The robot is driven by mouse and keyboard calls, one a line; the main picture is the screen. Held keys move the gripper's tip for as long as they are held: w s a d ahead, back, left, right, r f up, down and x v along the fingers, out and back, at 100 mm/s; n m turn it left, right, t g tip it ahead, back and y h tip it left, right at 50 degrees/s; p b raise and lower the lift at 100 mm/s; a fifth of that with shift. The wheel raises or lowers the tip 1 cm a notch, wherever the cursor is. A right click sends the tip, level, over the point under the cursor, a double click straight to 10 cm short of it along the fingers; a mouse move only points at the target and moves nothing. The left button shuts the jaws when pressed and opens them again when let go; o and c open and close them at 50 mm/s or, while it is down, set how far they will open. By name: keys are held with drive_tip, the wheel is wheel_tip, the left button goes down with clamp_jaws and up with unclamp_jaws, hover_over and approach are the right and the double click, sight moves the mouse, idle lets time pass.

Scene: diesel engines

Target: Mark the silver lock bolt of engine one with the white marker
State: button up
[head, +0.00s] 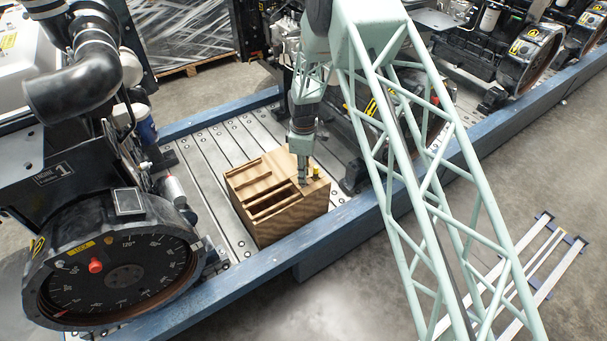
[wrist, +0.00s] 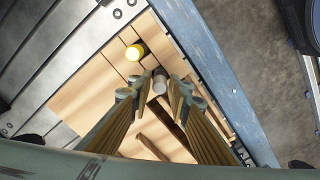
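Engine one (head: 62,172), with a "1" plate, stands at the left, its round numbered dial (head: 125,270) facing forward with a red knob on it. I cannot pick out the silver lock bolt for sure. A pale grey-white marker (wrist: 160,78) stands upright in the top of a wooden box (head: 285,222). In the wrist view my gripper (wrist: 158,88) is open, with one finger on each side of this marker and gaps between. In the head view my gripper (head: 302,178) points down at the box top and hides the marker.
The box stands on a slotted metal bed (head: 215,160) edged by a blue beam (head: 330,235). More engines (head: 530,55) stand at the back right.

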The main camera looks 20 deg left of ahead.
drive_tip(key=c, duration=0.4)
drive_tip(key=shift+r, duration=0.1)
drive_tip(key=shift+c, duration=0.2)
drive_tip(key=shift+r+p, duration=1.6)
drive_tip(key=shift+r, duration=2.8)
drive_tip(key=w+d+r+m, duration=0.15)
drive_tip(key=d+m, duration=0.35)
drive_tip(key=d, duration=0.7)
drive_tip(key=d+r+m, duration=0.3)
drive_tip(key=d+m, duration=0.1)
drive_tip(key=d, duration=0.9)
drive_tip(key=s+d+r+m, duration=0.2)
drive_tip(key=s+d+m, duration=0.2)
drive_tip(key=d, duration=0.7)
drive_tip(key=s+d+r+m, duration=0.3)
drive_tip(key=d+m, duration=0.3)
drive_tip(key=d, duration=0.4)
drive_tip(key=shift+s+d, duration=0.4)
drive_tip(key=shift+s, duration=0.25)
drive_tip(key=shift+a, duration=0.1)
